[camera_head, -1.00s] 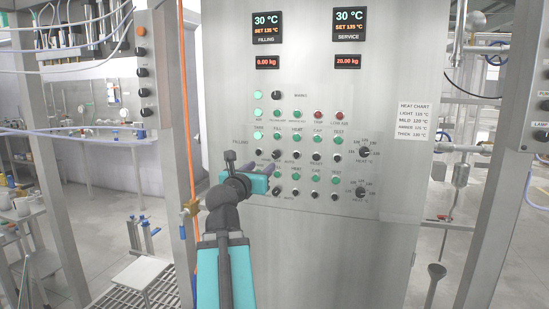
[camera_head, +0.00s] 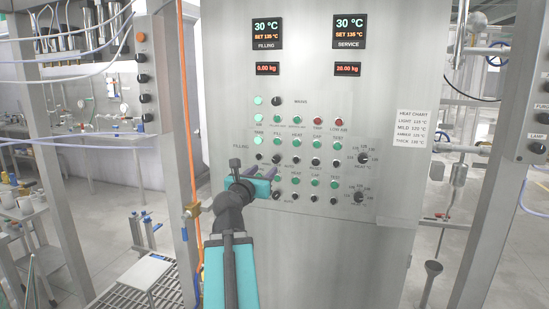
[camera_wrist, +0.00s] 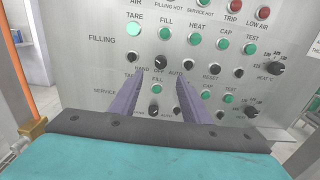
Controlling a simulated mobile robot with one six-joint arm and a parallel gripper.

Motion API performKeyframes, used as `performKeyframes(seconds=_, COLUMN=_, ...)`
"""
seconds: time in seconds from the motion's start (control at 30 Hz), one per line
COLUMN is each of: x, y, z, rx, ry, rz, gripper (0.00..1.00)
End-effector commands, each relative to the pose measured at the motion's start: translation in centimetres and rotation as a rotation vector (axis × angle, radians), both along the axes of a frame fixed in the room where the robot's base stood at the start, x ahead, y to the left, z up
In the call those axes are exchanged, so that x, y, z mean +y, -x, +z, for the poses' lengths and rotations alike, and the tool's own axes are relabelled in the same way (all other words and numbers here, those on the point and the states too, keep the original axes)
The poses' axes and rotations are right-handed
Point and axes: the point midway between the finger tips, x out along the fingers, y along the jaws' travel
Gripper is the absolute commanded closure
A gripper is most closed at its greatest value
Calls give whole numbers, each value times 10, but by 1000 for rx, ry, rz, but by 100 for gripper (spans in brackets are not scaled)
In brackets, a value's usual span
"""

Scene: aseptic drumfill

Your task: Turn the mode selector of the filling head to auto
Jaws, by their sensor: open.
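The filling selector is a small dark knob (camera_wrist: 159,58) in the FILLING row of the steel panel, above the labels HAND, OFF and AUTO. In the head view the same knob (camera_head: 277,159) is just above and right of my fingers. Which way its pointer faces is too small to tell. My gripper (camera_wrist: 161,78) is open and empty, its two purple fingers pointing at the panel on either side of the knob's column. In the head view my gripper (camera_head: 262,171) is low in front of the filling row. Contact with the panel cannot be told.
A similar SERVICE row selector (camera_wrist: 155,112) shows between my fingers, lower down. Green lamps, black buttons and a heat dial (camera_wrist: 276,69) crowd the panel nearby. An orange hose (camera_head: 190,130) runs down its left edge. The lower panel is bare.

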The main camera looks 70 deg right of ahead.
Motion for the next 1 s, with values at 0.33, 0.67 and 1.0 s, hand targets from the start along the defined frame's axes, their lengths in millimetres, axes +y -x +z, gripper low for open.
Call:
performKeyframes(seconds=0.33, x=-17, y=2, z=0, rx=1, ry=5, rz=8, gripper=57)
performKeyframes(seconds=0.67, x=-48, y=-1, z=-2, rx=1, ry=6, rz=10, gripper=57)
performKeyframes(seconds=1.0, x=-81, y=-3, z=-2, rx=0, ry=6, rz=10, gripper=57)
